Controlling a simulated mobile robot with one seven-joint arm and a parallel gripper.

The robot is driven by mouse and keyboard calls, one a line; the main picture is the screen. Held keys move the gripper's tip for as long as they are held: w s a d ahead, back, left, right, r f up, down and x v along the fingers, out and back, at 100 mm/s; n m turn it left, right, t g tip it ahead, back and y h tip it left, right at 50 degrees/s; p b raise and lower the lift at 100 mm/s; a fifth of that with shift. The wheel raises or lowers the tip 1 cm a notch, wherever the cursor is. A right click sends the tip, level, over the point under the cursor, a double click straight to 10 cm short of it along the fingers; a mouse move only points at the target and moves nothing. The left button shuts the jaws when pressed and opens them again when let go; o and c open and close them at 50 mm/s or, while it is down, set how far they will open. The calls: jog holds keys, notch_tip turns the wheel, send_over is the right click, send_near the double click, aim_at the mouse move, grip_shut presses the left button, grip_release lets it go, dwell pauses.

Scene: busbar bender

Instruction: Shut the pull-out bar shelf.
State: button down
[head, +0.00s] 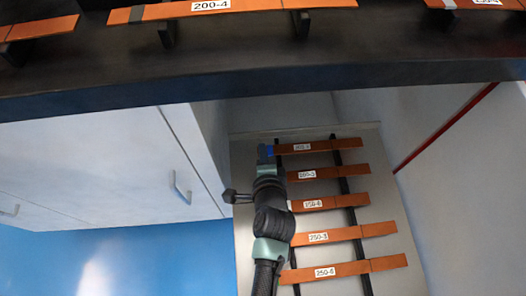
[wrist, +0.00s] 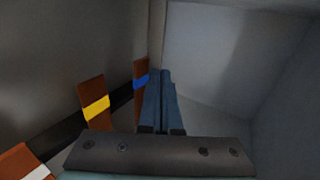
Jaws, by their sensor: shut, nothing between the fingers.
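The pull-out bar shelf (head: 325,220) is a grey panel in the head view, extending out from under a dark worktop. Several copper bars with white labels, one of them reading 250-3 (head: 345,235), lie across two black rails on it. My gripper (head: 265,152) is at the shelf's left side, by the end of the bar nearest the worktop. In the wrist view my gripper (wrist: 162,74) is shut and empty, its fingers beside the blue-banded bar (wrist: 140,82). I cannot tell whether the fingertips touch the shelf.
A white cabinet (head: 100,150) with a metal handle stands left of the shelf. A pale wall panel with a red strip (head: 445,125) borders the right. The dark worktop (head: 260,65) carries more copper bars. The blue floor (head: 150,260) is clear at lower left.

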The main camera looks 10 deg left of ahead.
aim_at(259, 133)
jog(key=b+x, duration=0.2)
jog(key=x, duration=0.4)
jog(key=shift+w+a+f, duration=0.1)
jog(key=shift+w, duration=0.05)
jog(key=shift+w, duration=0.1)
